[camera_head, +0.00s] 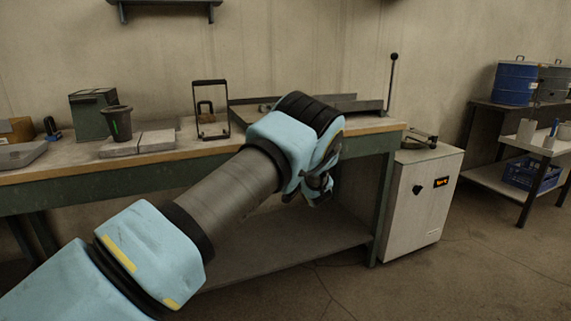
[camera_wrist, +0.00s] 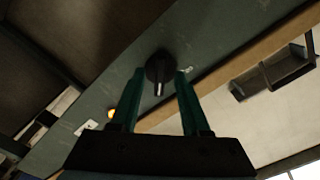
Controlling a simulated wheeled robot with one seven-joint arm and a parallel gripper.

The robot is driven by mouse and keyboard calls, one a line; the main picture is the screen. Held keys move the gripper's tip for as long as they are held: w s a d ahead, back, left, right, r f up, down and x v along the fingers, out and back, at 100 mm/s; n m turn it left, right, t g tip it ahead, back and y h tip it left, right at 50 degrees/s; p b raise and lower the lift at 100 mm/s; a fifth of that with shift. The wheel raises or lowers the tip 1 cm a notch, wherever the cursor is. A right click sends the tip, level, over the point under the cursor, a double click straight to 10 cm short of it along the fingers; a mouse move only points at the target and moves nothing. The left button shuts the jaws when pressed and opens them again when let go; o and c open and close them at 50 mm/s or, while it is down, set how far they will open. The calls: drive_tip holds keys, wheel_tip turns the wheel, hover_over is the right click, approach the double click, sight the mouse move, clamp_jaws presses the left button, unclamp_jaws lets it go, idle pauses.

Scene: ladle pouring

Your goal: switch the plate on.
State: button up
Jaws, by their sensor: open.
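A round black knob (camera_wrist: 159,66) with a pale pointer sits on a dark green panel (camera_wrist: 105,88) in the wrist view. Its pointer faces the bottom of that picture. My gripper (camera_wrist: 161,73) is open, with one green finger on each side of the knob. I cannot tell whether the fingers touch it. A small orange light (camera_wrist: 111,113) shows on the panel left of the knob. In the head view my gripper (camera_head: 320,190) is at the bench front, mostly hidden by my wrist. The knob is hidden there, and I cannot tell which thing is the plate.
The workbench (camera_head: 100,172) carries a dark cup (camera_head: 117,122), grey slabs (camera_head: 150,142) and a black-framed stand (camera_head: 210,110). A white cabinet (camera_head: 420,205) with an orange display stands right of it. A blue drum (camera_head: 515,83) is farther right.

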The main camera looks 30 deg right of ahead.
drive_tip(key=shift+s, duration=0.15)
drive_tip(key=s+a, duration=0.1)
drive_tip(key=s, duration=0.9)
drive_tip(key=shift+s+a+b, duration=0.15)
drive_tip(key=shift+s+b, duration=0.1)
drive_tip(key=shift+b, duration=0.15)
drive_tip(key=w+a+r+n+g, duration=0.1)
drive_tip(key=w+a+n+g, duration=0.15)
drive_tip(key=w+a, duration=0.5)
drive_tip(key=a+r+n+g, duration=0.15)
drive_tip(key=a+g, duration=0.35)
drive_tip(key=a, duration=1)
drive_tip(key=s+a+n+g+y, duration=0.1)
drive_tip(key=s+a+n+g, duration=0.25)
drive_tip(key=s+a, duration=0.95)
drive_tip(key=s+a+n+g+y, duration=0.15)
drive_tip(key=s+a+g, duration=0.35)
drive_tip(key=s+a, duration=0.85)
wheel_tip(320, 180, up, 13)
drive_tip(key=w+a+p, duration=0.2)
drive_tip(key=p, duration=1)
drive_tip(key=shift+a+p, duration=0.15)
drive_tip(key=shift+p, duration=0.25)
